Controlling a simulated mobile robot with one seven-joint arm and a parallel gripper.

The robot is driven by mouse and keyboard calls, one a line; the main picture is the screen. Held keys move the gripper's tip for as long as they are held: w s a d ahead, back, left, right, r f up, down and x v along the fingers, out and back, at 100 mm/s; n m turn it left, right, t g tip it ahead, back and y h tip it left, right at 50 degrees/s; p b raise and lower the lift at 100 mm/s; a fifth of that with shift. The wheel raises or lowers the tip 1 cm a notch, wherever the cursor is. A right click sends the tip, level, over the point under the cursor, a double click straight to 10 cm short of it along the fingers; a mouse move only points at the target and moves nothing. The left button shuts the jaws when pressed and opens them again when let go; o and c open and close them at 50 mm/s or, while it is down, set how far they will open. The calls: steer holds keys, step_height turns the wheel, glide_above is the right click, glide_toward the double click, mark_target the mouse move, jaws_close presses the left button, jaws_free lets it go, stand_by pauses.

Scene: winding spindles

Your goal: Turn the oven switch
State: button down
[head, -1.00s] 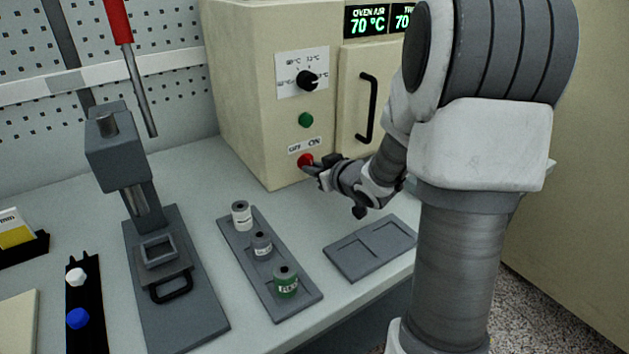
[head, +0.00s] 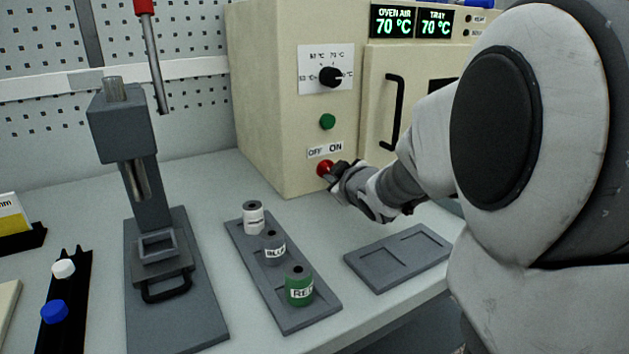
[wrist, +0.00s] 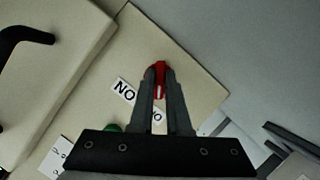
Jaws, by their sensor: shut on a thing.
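The oven (head: 285,110) is a cream cabinet at the back of the bench. Its red switch (head: 325,169) sits low on the front, just under the OFF ON label (head: 325,151). My gripper (head: 334,172) reaches it from the right and is shut on the red switch. In the wrist view the two fingertips (wrist: 160,72) close on either side of the red switch (wrist: 160,66), which shows a white mark. The fingers hide part of the switch and part of the label (wrist: 124,91).
Above the switch are a green button (head: 327,121) and a black dial (head: 330,76). The oven door handle (head: 394,112) is to the right. A rack of labelled spools (head: 322,318), an empty grey tray (head: 398,260) and a press (head: 122,130) stand on the bench.

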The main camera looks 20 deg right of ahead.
stand_by(0.4)
steer(key=c, duration=0.9)
jaws_free()
steer(key=shift+s, duration=0.1)
